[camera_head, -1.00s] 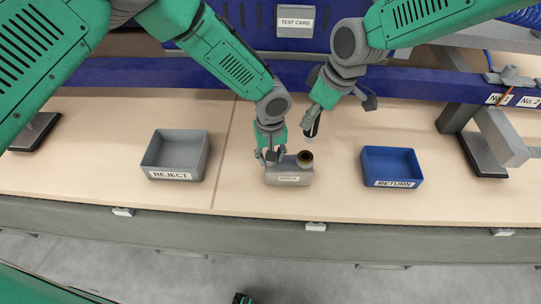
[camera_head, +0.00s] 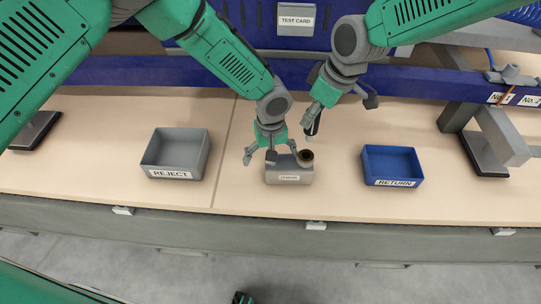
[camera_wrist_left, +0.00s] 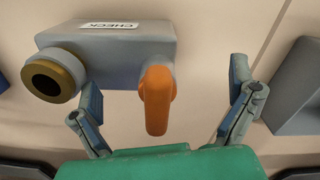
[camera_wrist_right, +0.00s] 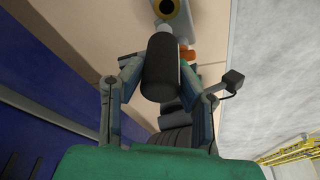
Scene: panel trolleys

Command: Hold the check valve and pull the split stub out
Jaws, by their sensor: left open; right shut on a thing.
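The check valve (camera_head: 289,176), a grey block with a CHECK label (camera_wrist_left: 123,25), sits on the bench. Its round port has a brass-coloured ring (camera_wrist_left: 45,77) around a dark hole; no split stub can be told apart inside. An orange part (camera_wrist_left: 155,98) sticks out from the block's side. My left gripper (camera_head: 269,156) is open at the valve, its fingers on either side of the orange part and apart from it. My right gripper (camera_head: 311,122) is shut on a black cylindrical handle (camera_wrist_right: 160,70), held behind the port; its light tip shows in the head view.
A grey REJECT bin (camera_head: 175,153) stands to the left and a blue RETURN bin (camera_head: 391,166) to the right. A blue beam runs behind the bench, with a TEST CARD plate (camera_head: 296,20) above. The bench is clear between the bins and the valve.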

